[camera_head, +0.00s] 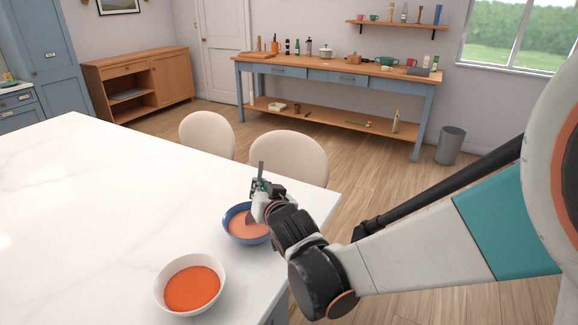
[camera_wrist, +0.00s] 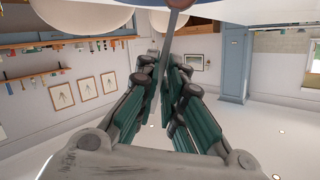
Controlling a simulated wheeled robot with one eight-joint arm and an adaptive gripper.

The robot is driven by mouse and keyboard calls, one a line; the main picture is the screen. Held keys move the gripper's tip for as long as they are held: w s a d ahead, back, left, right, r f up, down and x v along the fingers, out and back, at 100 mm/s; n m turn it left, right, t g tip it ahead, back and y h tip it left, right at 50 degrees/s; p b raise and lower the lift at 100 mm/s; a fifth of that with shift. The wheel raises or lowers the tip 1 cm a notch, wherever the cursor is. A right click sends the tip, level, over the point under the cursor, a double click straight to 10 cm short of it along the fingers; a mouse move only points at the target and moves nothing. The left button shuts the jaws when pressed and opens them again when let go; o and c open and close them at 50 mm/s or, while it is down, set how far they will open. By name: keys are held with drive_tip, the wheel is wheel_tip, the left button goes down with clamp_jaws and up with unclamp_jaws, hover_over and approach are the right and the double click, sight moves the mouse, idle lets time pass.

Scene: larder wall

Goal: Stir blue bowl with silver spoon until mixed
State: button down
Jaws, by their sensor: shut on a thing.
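The blue bowl (camera_head: 226,228) stands on the white marble table near its right edge, holding a pinkish-orange mixture with a darker patch beside my gripper. My gripper (camera_head: 264,189) is over the bowl's back right side and hides part of its rim. It is shut on the silver spoon (camera_head: 261,169), whose handle sticks up above the fingers. In the wrist view the spoon (camera_wrist: 166,55) runs between the two fingers (camera_wrist: 165,85) toward the top edge. The spoon's lower end is hidden in the head view, so I cannot tell how deep it sits.
A white bowl (camera_head: 160,292) of orange-red liquid stands in front and left of the blue bowl. Two cream chairs (camera_head: 290,158) (camera_head: 207,135) stand behind the table. The table's left part (camera_head: 90,210) is clear. A workbench (camera_head: 335,75) with kitchenware stands along the back wall.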

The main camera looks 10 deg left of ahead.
drive_tip(key=shift+w+d+r+p, duration=0.15)
drive_tip(key=shift+w+r+p, duration=0.15)
drive_tip(key=shift+r+p, duration=0.35)
drive_tip(key=shift+w+d+r+p, duration=0.1)
drive_tip(key=shift+w+r+p, duration=0.2)
drive_tip(key=shift+r, duration=0.6)
drive_tip(key=shift+w+d+r+p, duration=0.15)
drive_tip(key=shift+w+r+p, duration=0.1)
drive_tip(key=shift+r+p, duration=0.4)
drive_tip(key=shift+r, duration=0.1)
wheel_tip(320, 180, up, 5)
drive_tip(key=p, duration=0.4)
hover_over(261, 168)
drive_tip(key=s+d, duration=0.1)
drive_tip(key=s, duration=0.1)
drive_tip(key=shift+s, duration=0.2)
